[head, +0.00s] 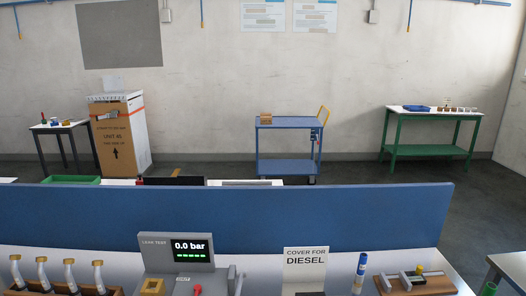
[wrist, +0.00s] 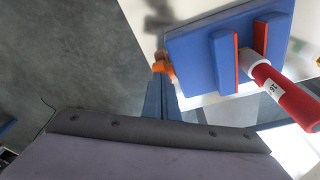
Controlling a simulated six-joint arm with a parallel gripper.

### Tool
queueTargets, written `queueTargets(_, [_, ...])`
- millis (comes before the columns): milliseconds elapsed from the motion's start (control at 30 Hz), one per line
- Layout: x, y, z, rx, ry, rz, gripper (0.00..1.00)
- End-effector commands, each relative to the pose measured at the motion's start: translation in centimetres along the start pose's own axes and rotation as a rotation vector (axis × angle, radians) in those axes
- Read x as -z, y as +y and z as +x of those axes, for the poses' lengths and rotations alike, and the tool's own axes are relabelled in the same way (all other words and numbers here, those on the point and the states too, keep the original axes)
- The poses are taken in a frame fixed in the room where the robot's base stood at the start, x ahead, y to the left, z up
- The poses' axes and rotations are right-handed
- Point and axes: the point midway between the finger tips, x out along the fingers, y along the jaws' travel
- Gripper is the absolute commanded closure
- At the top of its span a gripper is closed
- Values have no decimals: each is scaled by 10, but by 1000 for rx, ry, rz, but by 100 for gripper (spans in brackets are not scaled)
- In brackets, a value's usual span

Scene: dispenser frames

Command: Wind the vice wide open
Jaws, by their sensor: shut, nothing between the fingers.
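The blue vice (wrist: 195,60) is at the upper right of the wrist view, seen from above on a white surface. Its two jaws have red-orange faces. A red cylinder (wrist: 285,95) with a white label reaches down between the jaws and stands up towards the camera. A small orange part (wrist: 163,66) sticks out at the vice's left side; it looks like its handle. My gripper (wrist: 161,80) shows as narrow blue fingers, shut and empty, right by the orange part. I cannot tell whether they touch. I cannot make out the vice in the head view.
In the head view, a blue panel (head: 230,215) runs behind the bench. A leak tester (head: 175,252) reading 0.0 bar, a diesel cover card (head: 305,262), a blue-capped tube (head: 360,270) and a wooden fixture (head: 440,283) stand before it. Grey floor (wrist: 75,50) lies left of the vice.

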Motion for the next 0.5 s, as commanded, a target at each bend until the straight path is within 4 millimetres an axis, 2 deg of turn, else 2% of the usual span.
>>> queueTargets(500, [-4,2,0,2,2,0,100])
